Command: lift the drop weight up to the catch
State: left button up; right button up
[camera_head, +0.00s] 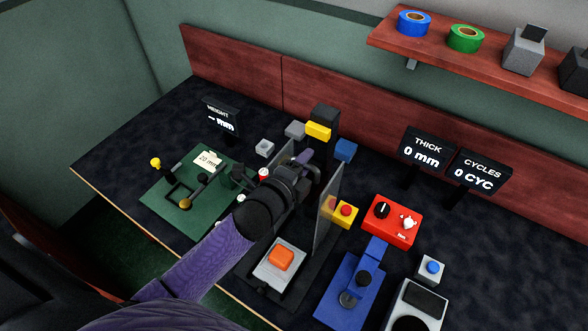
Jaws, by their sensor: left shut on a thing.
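The drop tower is a dark upright column (325,115) at the middle of the bench, with a yellow block (318,131) near its top that looks like the catch. My left gripper (306,160) reaches in from the lower left and is shut at the column, below the yellow block. It is shut on the drop weight, which the fingers and wrist largely hide. A gap shows between the gripper and the yellow block. My right gripper is not in view.
A clear guard panel (327,208) stands just right of my wrist. A green fixture (186,196) lies left; a red box (391,221) and a blue press (352,290) lie right. Displays (422,153) stand at the back.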

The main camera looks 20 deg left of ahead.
pick_arm(q)
jog(key=s+f+n+g+y, duration=0.25)
jog(key=s+n+g, duration=0.95)
jog(key=s+n, duration=0.85)
jog(key=s+f+m+g+b, duration=0.1)
jog(key=s+f+b, duration=0.25)
jog(key=f, duration=1.05)
jog(key=s+f+m+g+b, duration=0.15)
jog(key=f+b, duration=0.25)
jog(key=f, duration=1)
jog(key=s+a+f+b, duration=0.2)
jog(key=s+f+b, duration=0.4)
jog(key=s+f, duration=0.7)
notch_tip(320, 180, down, 2)
jog(key=shift+s+a+f+m, duration=0.1)
jog(key=shift+s+a+m, duration=0.2)
jog(key=shift+m, duration=0.1)
